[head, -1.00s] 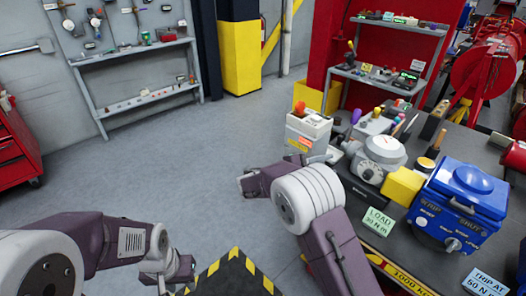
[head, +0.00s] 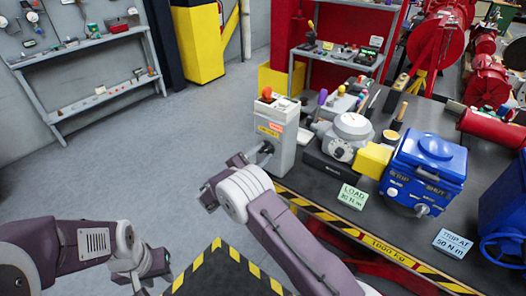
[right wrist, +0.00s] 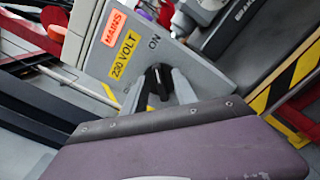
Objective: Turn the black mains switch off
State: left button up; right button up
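The black mains switch (right wrist: 157,80) sits on the face of the grey mains box (right wrist: 100,50), beside the printed word ON and the yellow 230 VOLT label. In the head view the mains box (head: 284,150) stands at the near left corner of the workbench, with an orange-red knob on top. My right gripper (right wrist: 160,88) has one grey finger on each side of the switch, with small gaps showing; in the head view it (head: 266,148) is at the box's left face. The switch is hidden in the head view. My left gripper (head: 160,268) hangs low, away from the box; its fingers are unclear.
The workbench (head: 320,205) holds a white dial unit (head: 349,136), a yellow block (head: 373,160) and a blue actuator (head: 426,170) to the right of the box. LOAD and TRIP AT cards lie near its striped edge. Floor left of the bench is clear.

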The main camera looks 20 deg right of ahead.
jog(key=shift+w+d+f, duration=0.1)
jog(key=shift+w, duration=0.25)
grip_shut()
jog(key=shift+n, duration=0.3)
jog(key=n, duration=0.3)
jog(key=shift+n, duration=0.3)
jog(key=n+p, duration=0.1)
jog(key=n, duration=0.3)
jog(key=shift+w, duration=0.1)
jog(key=n, duration=0.2)
jog(key=n+p, duration=0.1)
jog(key=n, duration=0.2)
jog(key=shift+w+a, duration=0.1)
jog(key=shift+a, duration=0.1)
jog(key=shift+w+n+p, duration=0.1)
jog(key=shift+n+p, duration=0.3)
jog(key=shift+n, duration=1.6)
jog(key=shift+f, duration=0.1)
